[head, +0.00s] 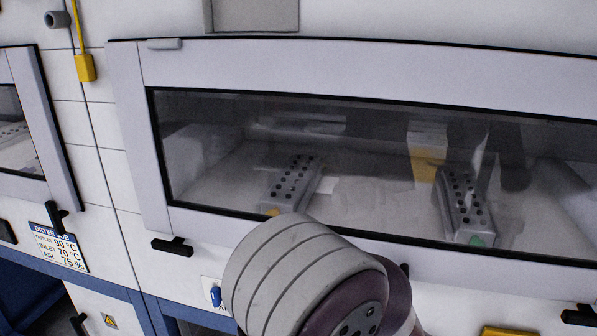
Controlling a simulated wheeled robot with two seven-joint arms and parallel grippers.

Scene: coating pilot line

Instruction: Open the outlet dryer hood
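A large hood (330,65) with a pale frame and a wide dark-edged window fills the middle and right of the head view. It looks shut, with its lower frame against the white machine front. A black handle (172,246) sits at its lower left, and another black handle (580,314) at the lower right. Part of a second similar hood (60,130) shows at the left edge, with a black handle (57,216) at its lower corner. I cannot tell from any marking which one is the outlet hood. Neither gripper is in view.
A grey rounded link of my arm covers the bottom middle, in front of the large hood's lower edge. A dryer label plate (58,247) is at lower left. A yellow box (85,67) hangs on a cable. Perforated blocks (291,183) lie behind the window.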

